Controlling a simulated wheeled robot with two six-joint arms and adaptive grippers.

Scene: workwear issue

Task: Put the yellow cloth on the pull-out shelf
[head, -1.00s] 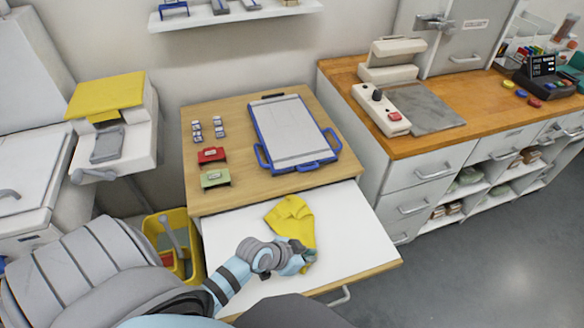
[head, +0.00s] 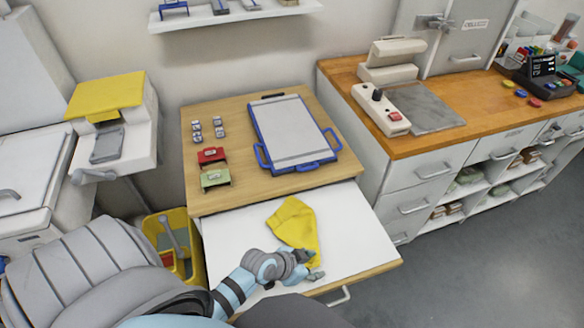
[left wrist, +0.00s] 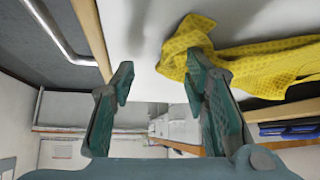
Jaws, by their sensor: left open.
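The yellow cloth (head: 296,225) lies spread and creased on the white pull-out shelf (head: 232,232). The shelf is pulled out from under the wooden worktop. My left gripper (head: 314,266) is open at the near end of the cloth, low over the shelf. In the left wrist view, the two fingers of my left gripper (left wrist: 160,85) stand apart with nothing between them. The cloth (left wrist: 250,65) lies beyond and beside the right-hand finger there, which covers a small part of it. My right gripper is not in view.
A blue-framed board (head: 292,130), a red stand (head: 211,156) and a green stand (head: 215,178) are on the worktop (head: 245,185). A yellow bin (head: 198,270) stands left of the shelf. A drawer cabinet (head: 415,172) stands to the right.

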